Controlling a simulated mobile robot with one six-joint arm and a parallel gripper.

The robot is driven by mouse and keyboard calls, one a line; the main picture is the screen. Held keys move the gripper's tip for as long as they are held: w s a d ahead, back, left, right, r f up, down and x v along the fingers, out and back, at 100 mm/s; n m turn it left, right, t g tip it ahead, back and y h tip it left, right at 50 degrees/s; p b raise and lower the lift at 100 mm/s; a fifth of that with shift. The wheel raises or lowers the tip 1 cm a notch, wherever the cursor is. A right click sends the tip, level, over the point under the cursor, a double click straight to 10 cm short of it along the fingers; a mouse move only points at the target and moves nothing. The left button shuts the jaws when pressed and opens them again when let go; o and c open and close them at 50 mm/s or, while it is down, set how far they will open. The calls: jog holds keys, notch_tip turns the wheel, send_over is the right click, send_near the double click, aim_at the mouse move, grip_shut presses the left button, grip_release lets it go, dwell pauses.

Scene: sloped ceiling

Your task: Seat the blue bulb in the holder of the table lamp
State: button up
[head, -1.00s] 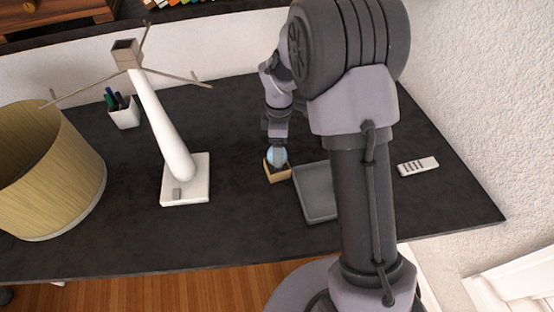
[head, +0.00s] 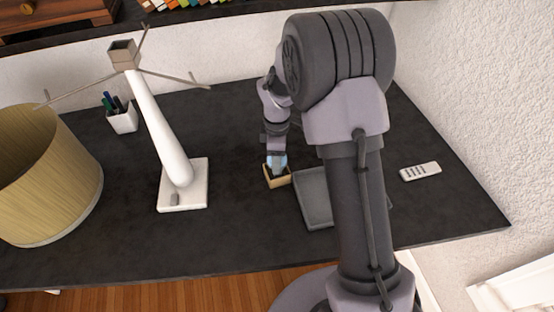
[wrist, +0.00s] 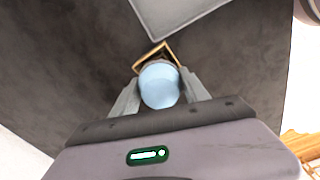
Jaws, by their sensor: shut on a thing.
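The blue bulb (wrist: 160,86) is between the fingers of my gripper (wrist: 161,92) in the wrist view, and the gripper is shut on it. In the head view my gripper (head: 277,157) points down at the small wooden box (head: 276,180), with the bulb mostly hidden by the fingers. The bulb is at or just above the box's opening; I cannot tell if it touches the box. The white table lamp (head: 160,125) stands to the left, with its square holder (head: 123,54) open at the top of the leaning stem and thin arms spreading from it.
A grey tray (head: 315,200) lies right of the box, and a white remote (head: 420,171) farther right. A pen cup (head: 121,117) stands behind the lamp. A large yellow lampshade (head: 45,180) stands at the left. The dark table (head: 240,225) is clear between lamp and box.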

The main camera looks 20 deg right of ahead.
notch_tip(320, 180, up, 10)
jog(key=p, duration=0.3)
jog(key=shift+f, duration=0.1)
jog(key=shift+f, duration=0.1)
